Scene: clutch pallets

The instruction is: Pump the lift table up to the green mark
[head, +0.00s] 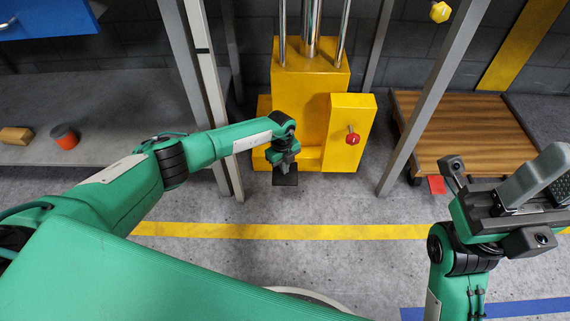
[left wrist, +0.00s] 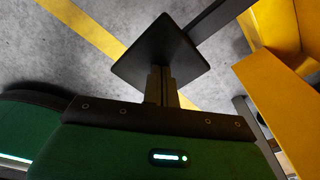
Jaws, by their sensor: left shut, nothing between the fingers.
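The yellow lift base (head: 300,105) stands at the back middle in the head view, with chrome columns (head: 311,30) rising out of the frame. A black square pedal (head: 286,180) juts out low in front of it. In the left wrist view the pedal (left wrist: 155,48) sits on a dark bar (left wrist: 215,18). My left gripper (head: 285,166) is shut and empty, pointing down at the pedal. Its fingertips (left wrist: 161,72) overlap the pedal's near edge; I cannot tell if they touch. My right gripper (head: 520,195) is at the right, its jaws unclear. The table top and green mark are out of view.
A red knob (head: 352,138) sticks out of the yellow side box (head: 349,115). Grey posts (head: 400,150) stand on both sides of the lift. A wooden pallet cart (head: 465,135) is at the right. A grey shelf (head: 100,100) is at the left. The floor in front is clear.

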